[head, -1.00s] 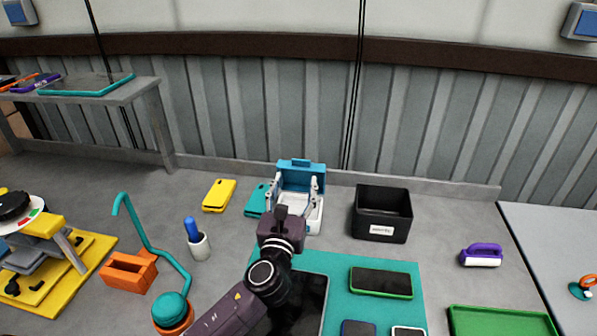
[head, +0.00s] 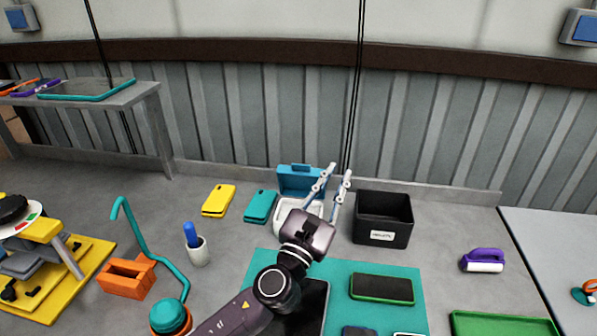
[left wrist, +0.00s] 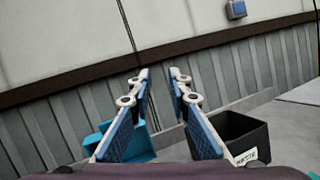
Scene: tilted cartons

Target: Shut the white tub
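The white tub (head: 284,218) stands at the back of the grey bench, its blue lid (head: 299,179) raised at the rear. My left gripper (head: 339,172) is in front of and above the tub's right side, its fingers pointing up and to the right, and it hides part of the tub. In the left wrist view the two fingers (left wrist: 159,75) are apart with nothing between them, and the blue lid (left wrist: 139,146) shows low behind the left finger. My right gripper is not in view.
A black bin (head: 382,238) stands close on the tub's right. A teal phone-like item (head: 260,207) and a yellow one (head: 218,200) lie to its left. A teal mat (head: 345,265) with dark devices is in front. A white cup (head: 198,252) stands at the left.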

